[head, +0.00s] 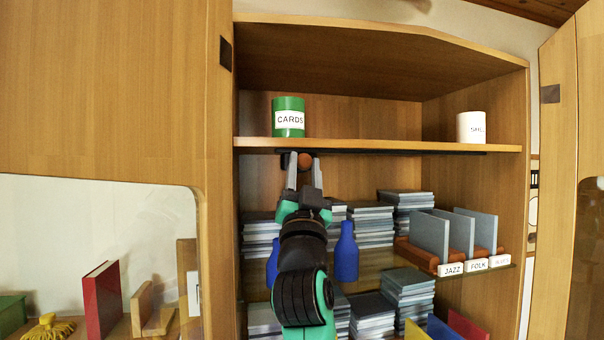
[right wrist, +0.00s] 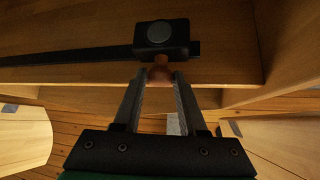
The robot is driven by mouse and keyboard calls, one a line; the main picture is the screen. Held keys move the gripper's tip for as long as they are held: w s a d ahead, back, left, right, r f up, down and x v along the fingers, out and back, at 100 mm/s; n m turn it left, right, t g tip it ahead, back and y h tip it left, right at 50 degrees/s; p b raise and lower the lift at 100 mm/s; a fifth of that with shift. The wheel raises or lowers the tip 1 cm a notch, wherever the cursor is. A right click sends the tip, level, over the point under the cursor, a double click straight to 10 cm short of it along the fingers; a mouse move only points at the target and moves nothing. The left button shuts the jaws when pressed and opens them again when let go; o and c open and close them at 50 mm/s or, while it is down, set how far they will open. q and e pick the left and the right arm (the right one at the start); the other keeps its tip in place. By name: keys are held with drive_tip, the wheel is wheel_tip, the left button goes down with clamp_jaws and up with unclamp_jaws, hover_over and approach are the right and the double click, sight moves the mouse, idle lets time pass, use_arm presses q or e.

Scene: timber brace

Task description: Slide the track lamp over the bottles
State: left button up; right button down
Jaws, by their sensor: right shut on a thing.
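The track lamp (head: 305,159) has a copper-brown knob and hangs from a black track (head: 400,151) under the upper shelf, near the track's left end. In the right wrist view its black block (right wrist: 162,36) and copper knob (right wrist: 160,69) show on the track. My right gripper (head: 304,172) is shut on the lamp's knob, one finger on each side. Two blue bottles show below, one (head: 346,258) right of my arm and one (head: 272,264) left of it, partly hidden by the arm. In the picture the lamp lies between them. My left gripper is not in view.
A green CARDS tin (head: 289,118) and a white tin (head: 471,127) stand on the shelf (head: 380,144) above. Grey stacks (head: 372,225) fill the space behind the bottles. A labelled rack (head: 430,257) holds grey sleeves at right. The track right of the lamp looks clear.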

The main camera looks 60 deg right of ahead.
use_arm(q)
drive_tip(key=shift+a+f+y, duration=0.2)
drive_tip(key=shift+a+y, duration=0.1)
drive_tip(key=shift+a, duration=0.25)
use_arm(e)
drive_tip(key=shift+w+a, duration=0.6)
drive_tip(key=shift+w, duration=0.05)
drive_tip(key=c, duration=0.8)
unclamp_jaws()
drive_tip(key=shift+w+a, duration=0.1)
drive_tip(key=shift+o, duration=0.2)
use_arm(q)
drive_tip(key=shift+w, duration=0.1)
use_arm(e)
drive_tip(key=shift+f, duration=0.1)
use_arm(q)
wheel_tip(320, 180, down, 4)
drive_tip(key=b, duration=0.3)
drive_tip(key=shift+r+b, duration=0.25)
drive_tip(key=shift+b, duration=0.1)
use_arm(e)
drive_tip(key=v, duration=1.1)
drive_tip(key=shift+a, duration=0.15)
drive_tip(key=shift+f, duration=0.1)
